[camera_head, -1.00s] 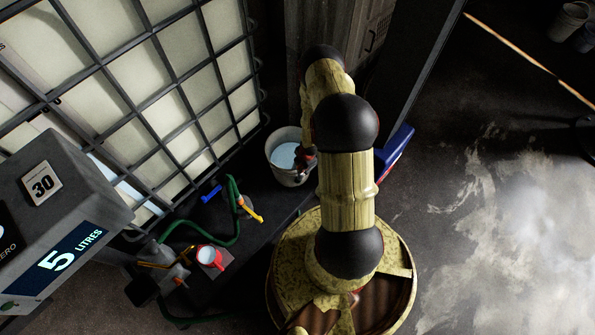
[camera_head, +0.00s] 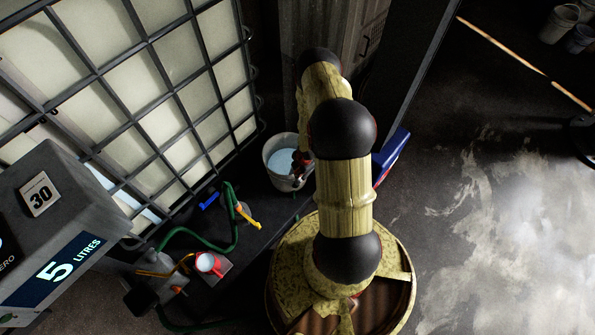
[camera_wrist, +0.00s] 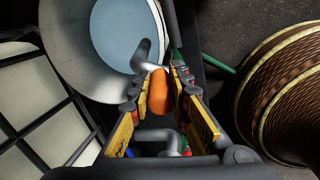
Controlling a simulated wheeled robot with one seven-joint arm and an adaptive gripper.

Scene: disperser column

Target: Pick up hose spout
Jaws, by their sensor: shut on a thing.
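My gripper (camera_wrist: 175,100) is shut on the hose spout, which shows between its yellow-padded fingers as an orange part (camera_wrist: 158,92). A grey bent tube (camera_wrist: 146,56) of the spout reaches past the fingertips, over the rim of a bucket (camera_wrist: 75,45). A green hose (camera_wrist: 178,62) runs beside the fingers. In the head view my gripper (camera_head: 299,163) is small and dark red at the right side of the same bucket (camera_head: 272,163), and the spout cannot be made out there. The bucket holds pale blue content.
A caged white tank (camera_head: 150,90) stands left of the bucket. A green hose with blue and yellow handles (camera_head: 235,215) lies near a red cup (camera_head: 208,263). A dispenser box (camera_head: 50,230) reads "5 LITRES". Open floor (camera_head: 500,240) lies at right.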

